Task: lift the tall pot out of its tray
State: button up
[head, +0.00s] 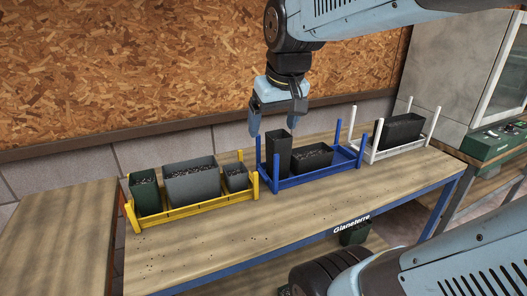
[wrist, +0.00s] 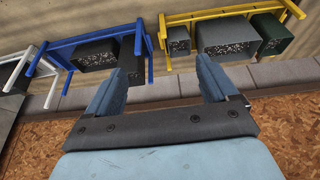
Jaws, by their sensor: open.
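The tall pot (head: 278,157) is a dark, narrow, square pot standing upright at the left end of the blue tray (head: 318,178). My gripper (head: 277,127) is above the bench with its fingers pointing down and spread, one to each side of the pot's rim in the head view. In the wrist view my gripper (wrist: 162,66) is open and empty, and the tall pot (wrist: 132,68) shows beside the left fingertip, partly hidden by it. I cannot tell whether the fingers are level with the rim or above it.
A lower soil-filled pot (head: 311,157) shares the blue tray. The yellow tray (head: 200,208) at left holds a green pot (head: 144,192) and two grey pots. The white tray (head: 405,150) at right holds a dark pot (head: 400,130). Corner posts rise from the trays.

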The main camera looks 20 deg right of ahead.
jog(key=shift+o, duration=1)
jog(key=w+d+g, duration=0.2)
jog(key=w+d, duration=0.2)
jog(key=w, duration=0.4)
jog(key=shift+w+f, duration=0.3)
jog(key=g, duration=0.2)
send_near(278, 148)
jog(key=w+d+r, duration=0.2)
jog(key=w, duration=0.1)
notch_tip(278, 148, down, 9)
jog(key=shift+w+a+f, duration=0.1)
jog(key=shift+w, duration=0.1)
jog(key=shift+w+f, duration=0.15)
jog(key=shift+f, duration=2.4)
jog(key=shift+c, duration=0.3)
jog(key=c, duration=1)
